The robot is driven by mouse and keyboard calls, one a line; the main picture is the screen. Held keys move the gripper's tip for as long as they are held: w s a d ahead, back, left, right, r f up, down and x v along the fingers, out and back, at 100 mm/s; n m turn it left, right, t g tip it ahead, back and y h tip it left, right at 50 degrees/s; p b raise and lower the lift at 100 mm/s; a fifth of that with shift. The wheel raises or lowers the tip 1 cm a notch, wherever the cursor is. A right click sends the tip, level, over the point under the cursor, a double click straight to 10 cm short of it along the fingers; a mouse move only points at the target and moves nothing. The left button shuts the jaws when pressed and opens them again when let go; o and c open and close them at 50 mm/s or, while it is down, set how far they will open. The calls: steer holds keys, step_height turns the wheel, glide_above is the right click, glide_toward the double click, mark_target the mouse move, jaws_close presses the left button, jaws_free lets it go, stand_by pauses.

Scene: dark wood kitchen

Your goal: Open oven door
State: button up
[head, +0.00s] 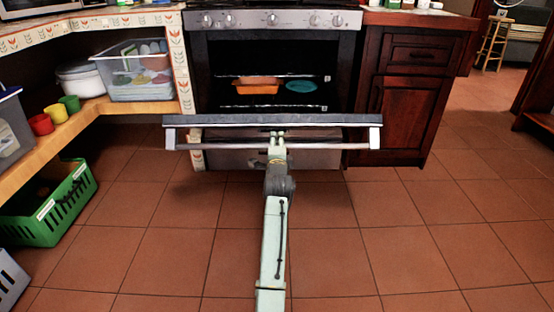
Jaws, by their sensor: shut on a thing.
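The oven (275,20) stands at the back centre of the head view, with its cavity exposed. The oven door (240,120) is tilted down and outward, a good way open, its top edge facing me. The door handle (225,147) is a metal bar along the front of the door. My gripper (277,145) is at the middle of the handle and shut on it. The fingertips are small in this view and partly merge with the bar. My arm reaches straight forward from the bottom of the picture.
An orange dish (257,86) and a teal dish (301,86) sit on the oven rack. Open shelves with a clear bin (137,80) are at left, above a green crate (52,205). A dark wood cabinet (407,95) is at right. Tiled floor (400,245) is clear in front.

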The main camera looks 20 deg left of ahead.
steer(key=shift+r, duration=1.3)
steer(key=shift+s, duration=0.1)
